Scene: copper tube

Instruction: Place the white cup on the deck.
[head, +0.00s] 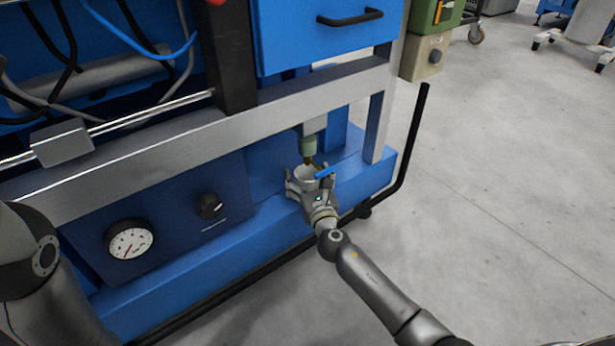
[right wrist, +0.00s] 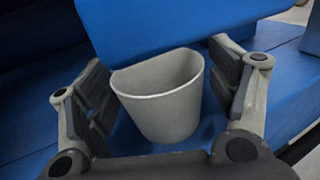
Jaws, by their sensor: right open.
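The white cup (head: 306,174) is on the blue ledge of the machine, below a green-grey spout with a brass tip (head: 308,148). In the right wrist view the cup (right wrist: 162,103) looks upright and empty, with its mouth up. It appears to stand on the blue deck (right wrist: 30,155). My right gripper (head: 309,181) is open around the cup, one finger on each side. In the right wrist view a gap shows between the cup and each finger. My left arm shows at the lower left of the head view, but its gripper is out of view.
A grey frame beam (head: 150,150) crosses above the ledge, and a grey post (head: 375,128) stands to the right. A black rail (head: 408,150) bounds the machine. A pressure gauge (head: 129,243) and black knob (head: 211,206) are left.

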